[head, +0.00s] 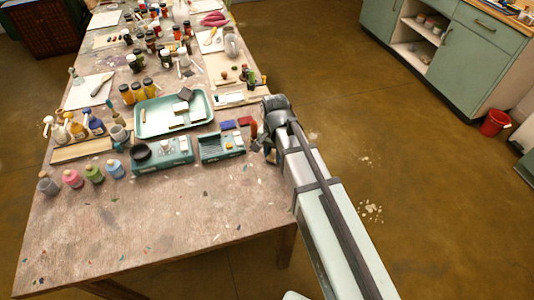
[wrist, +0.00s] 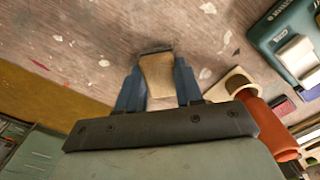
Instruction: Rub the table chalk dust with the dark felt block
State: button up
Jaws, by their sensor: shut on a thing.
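My gripper (wrist: 157,75) is shut on a tan-backed block (wrist: 156,70) with a dark far edge, which looks like the dark felt block. In the wrist view the blue fingers grip its two sides, and the table top lies beyond it. In the head view my gripper (head: 266,146) is by the table's right edge, and the held block is mostly hidden. I cannot tell whether it touches the table. Pale specks (wrist: 208,8) lie on the worn table top (wrist: 110,25), but I cannot tell which are chalk dust.
A pale green tray (head: 139,128) holds a dark block (head: 185,94) and several white pieces. Two teal boxes (head: 165,158) (head: 222,147) stand in front. Small coloured bottles (head: 94,174) stand at left. The table's front is mostly clear. An orange-red object (wrist: 270,130) lies close right of my gripper.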

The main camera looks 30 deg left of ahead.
aim_at(264, 162)
jog(key=shift+w+d, duration=0.35)
jog(key=shift+s+a, duration=1.4)
jog(key=shift+a+r, duration=0.1)
jog(key=shift+r, duration=0.05)
notch_tip(264, 162, up, 8)
